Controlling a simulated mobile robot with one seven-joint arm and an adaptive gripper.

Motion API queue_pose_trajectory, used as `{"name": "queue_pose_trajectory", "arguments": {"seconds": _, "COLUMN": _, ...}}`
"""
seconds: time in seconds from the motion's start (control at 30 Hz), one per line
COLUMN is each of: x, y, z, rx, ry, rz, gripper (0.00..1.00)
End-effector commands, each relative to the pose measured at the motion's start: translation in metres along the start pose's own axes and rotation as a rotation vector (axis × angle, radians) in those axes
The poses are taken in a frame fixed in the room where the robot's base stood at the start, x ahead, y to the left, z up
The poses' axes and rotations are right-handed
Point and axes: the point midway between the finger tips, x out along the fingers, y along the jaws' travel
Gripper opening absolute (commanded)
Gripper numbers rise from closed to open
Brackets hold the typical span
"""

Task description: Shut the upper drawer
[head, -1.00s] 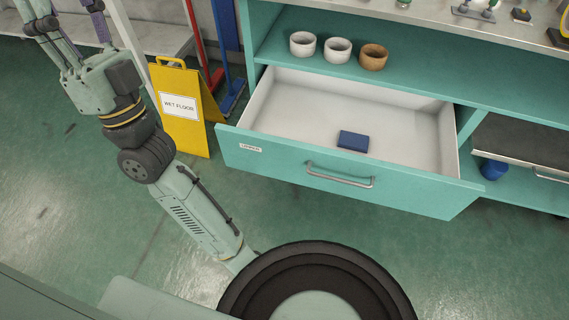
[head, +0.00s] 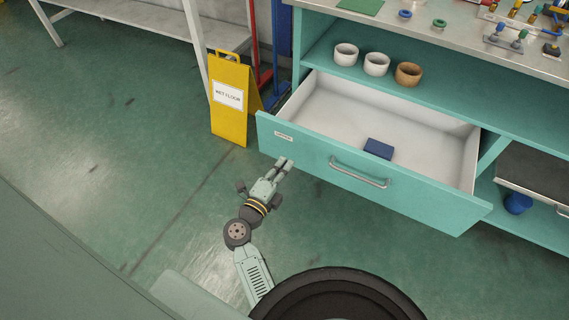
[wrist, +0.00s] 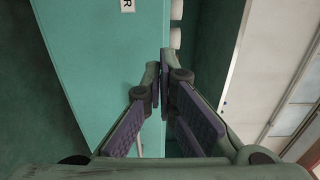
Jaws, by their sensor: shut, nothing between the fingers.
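The upper drawer (head: 340,176) is pulled well out of the teal cabinet. It has a teal front with a grey bar handle (head: 358,173) and a small label at its left end. A dark blue block (head: 378,148) lies inside on the white floor. My gripper (head: 288,163) is shut and empty, in front of the left part of the drawer front, just below the label. In the wrist view my gripper (wrist: 163,66) has its fingertips together, with the teal drawer front (wrist: 105,60) filling the left and middle. Whether the tips touch the front I cannot tell.
A yellow wet-floor sign (head: 229,98) stands left of the cabinet. A lower-right compartment holds a blue container (head: 517,203). The floor at left is clear.

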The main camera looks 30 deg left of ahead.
Motion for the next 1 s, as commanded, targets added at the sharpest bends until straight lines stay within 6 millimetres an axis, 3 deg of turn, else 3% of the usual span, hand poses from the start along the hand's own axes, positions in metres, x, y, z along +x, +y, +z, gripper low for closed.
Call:
{"name": "queue_pose_trajectory", "arguments": {"seconds": 0.3, "x": 0.069, "y": -0.003, "z": 0.001, "rx": 0.001, "ry": -0.001, "rz": -0.002, "gripper": 0.00}}
{"name": "queue_pose_trajectory", "arguments": {"seconds": 0.5, "x": 0.098, "y": -0.002, "z": 0.001, "rx": 0.001, "ry": -0.002, "rz": -0.003, "gripper": 0.00}}
{"name": "queue_pose_trajectory", "arguments": {"seconds": 0.7, "x": 0.108, "y": -0.002, "z": 0.001, "rx": 0.001, "ry": -0.002, "rz": -0.003, "gripper": 0.00}}
{"name": "queue_pose_trajectory", "arguments": {"seconds": 1.0, "x": 0.109, "y": -0.002, "z": 0.001, "rx": 0.001, "ry": -0.002, "rz": -0.002, "gripper": 0.00}}
